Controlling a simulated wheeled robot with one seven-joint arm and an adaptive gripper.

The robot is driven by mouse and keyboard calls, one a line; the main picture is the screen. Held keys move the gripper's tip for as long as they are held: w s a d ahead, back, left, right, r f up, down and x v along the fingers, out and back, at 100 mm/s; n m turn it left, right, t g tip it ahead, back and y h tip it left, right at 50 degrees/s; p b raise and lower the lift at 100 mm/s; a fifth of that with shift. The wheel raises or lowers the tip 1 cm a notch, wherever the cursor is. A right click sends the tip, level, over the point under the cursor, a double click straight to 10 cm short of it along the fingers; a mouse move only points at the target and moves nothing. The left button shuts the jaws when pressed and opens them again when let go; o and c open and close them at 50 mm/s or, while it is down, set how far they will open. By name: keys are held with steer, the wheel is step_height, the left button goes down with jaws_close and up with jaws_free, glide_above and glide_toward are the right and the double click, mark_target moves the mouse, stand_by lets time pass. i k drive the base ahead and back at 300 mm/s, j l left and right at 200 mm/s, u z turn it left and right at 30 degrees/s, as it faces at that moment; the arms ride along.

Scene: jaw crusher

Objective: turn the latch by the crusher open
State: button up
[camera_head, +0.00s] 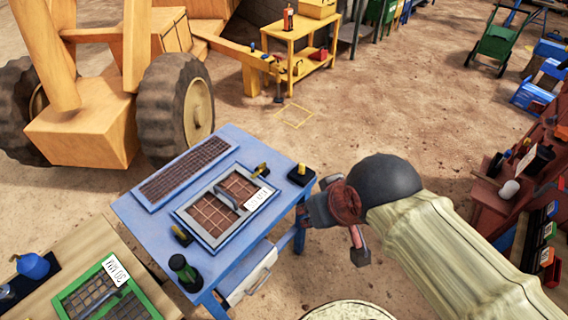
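The crusher is most likely the large orange-yellow wheeled machine (85,130) at the upper left, partly cut off by the frame. A blue table (150,235) stands in front of it. On its far right corner is a black block with a yellow knob (301,172), possibly the latch. Small yellow-and-black clamps (262,170) sit at the edge of a framed screen; I cannot tell for sure which part is the latch. My gripper (345,215) is just right of the table, apart from the knob. Its grey finger parts look spread, with nothing between them.
A framed brown mesh (185,170) and a labelled screen (215,230) lie on the blue table. A green-framed screen (85,300) is at the lower left. A yellow bench (285,35) stands behind. A red rack (490,200) is at the right. Dirt ground between is clear.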

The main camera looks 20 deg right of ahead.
mark_target(261, 168)
steer(key=i+l+u, duration=0.1)
steer(key=i+l, duration=0.15)
steer(key=i, duration=0.3)
steer(key=i+l+u, duration=0.15)
steer(key=i+l, duration=0.15)
steer(key=i, duration=0.2)
